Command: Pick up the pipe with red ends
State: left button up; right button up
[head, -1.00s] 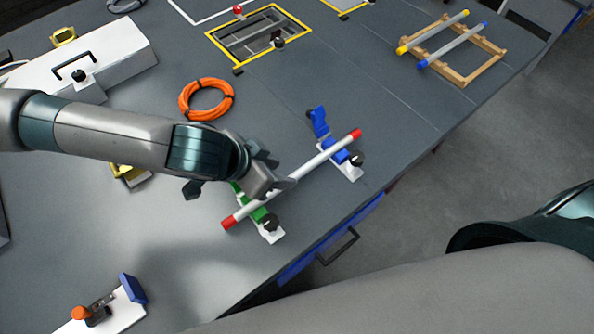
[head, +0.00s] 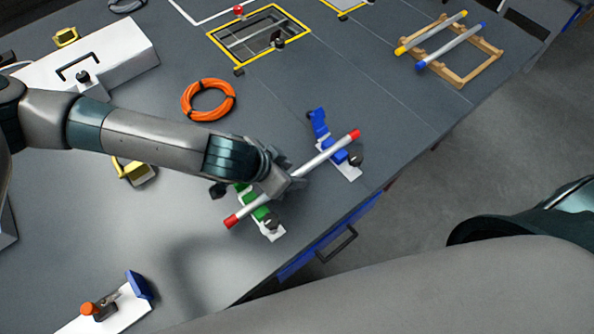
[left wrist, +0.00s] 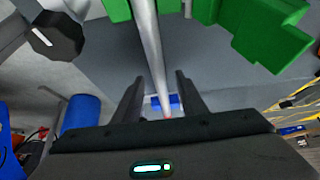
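The pipe with red ends (head: 320,159) is white and lies at a slant across a green holder (head: 262,212) and a blue holder (head: 335,152) near the table's front edge. My left gripper (head: 280,184) is over the pipe, beside the green holder, and hides part of it. In the left wrist view the pipe (left wrist: 150,45) runs between the two spread fingers of the left gripper (left wrist: 159,78), with a gap visible on each side. My right gripper is outside both views.
An orange cable coil (head: 208,100) lies behind my left arm. A wooden rack (head: 456,68) holds yellow-ended and blue-ended pipes at the back right. A white toolbox (head: 100,65) is at the back left. A clamp with an orange knob (head: 88,309) is at the front left.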

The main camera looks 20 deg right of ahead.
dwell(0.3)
pick_arm(q)
grip_shut()
jog(key=shift+r, duration=0.1)
